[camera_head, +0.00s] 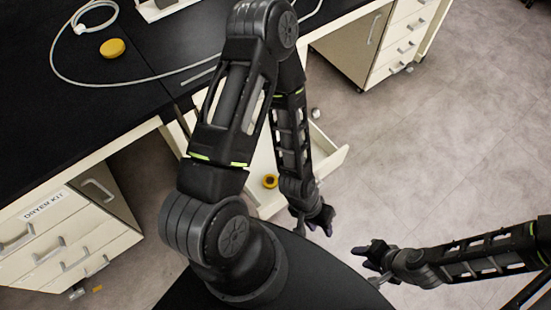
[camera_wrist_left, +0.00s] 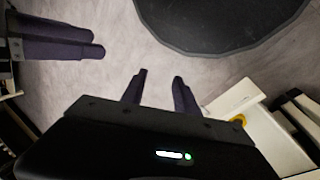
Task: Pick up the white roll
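A small pale object (camera_head: 316,113) shows by the far end of the open drawer; it may be the white roll, but it is too small to tell. My left gripper (camera_head: 314,229) hangs past the drawer's near right corner. In the left wrist view its two fingers (camera_wrist_left: 160,82) stand apart with nothing between them. My right gripper (camera_head: 368,265) is to the right of it, over the floor, with its fingers apart and empty. My left arm hides part of the drawer.
The open white drawer (camera_head: 330,160) holds a yellow roll (camera_head: 270,181). A black bench (camera_head: 60,110) bears a yellow disc (camera_head: 112,47) and a pale cable (camera_head: 60,75). A labelled drawer cabinet (camera_head: 60,240) stands at left, another (camera_head: 400,45) at upper right.

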